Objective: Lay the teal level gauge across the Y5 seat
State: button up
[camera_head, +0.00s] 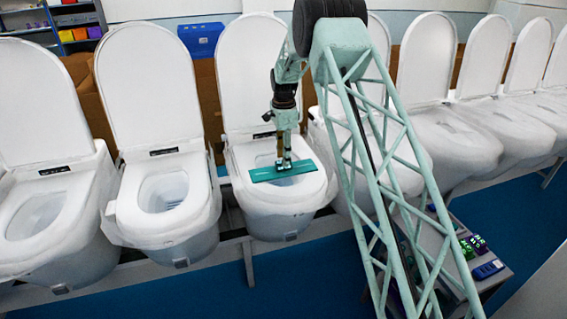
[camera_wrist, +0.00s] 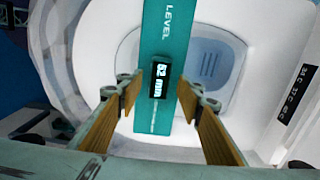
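The teal level gauge (camera_head: 283,172) is a flat bar lying level over the bowl opening of the third toilet from the left, crossing the white seat (camera_head: 262,204). My gripper (camera_head: 283,163) is above its middle, pointing down. In the wrist view the gauge (camera_wrist: 160,115) runs up and down the picture, marked LEVEL, with a display reading 82 mm. My gripper (camera_wrist: 160,88) has its tan-padded fingertips against the gauge's two long edges, with no clear gap. Whether the gauge rests on the seat or hangs just above it cannot be told.
More white toilets with raised lids stand on both sides, such as the one at left (camera_head: 165,195). The raised lid (camera_head: 254,70) is close behind my gripper. A small table (camera_head: 490,262) with dark blue and green items stands at lower right.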

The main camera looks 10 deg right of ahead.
notch_tip(320, 180, up, 9)
jog(key=shift+f, duration=0.2)
dwell(0.3)
jog(key=shift+r, duration=0.1)
dwell(0.7)
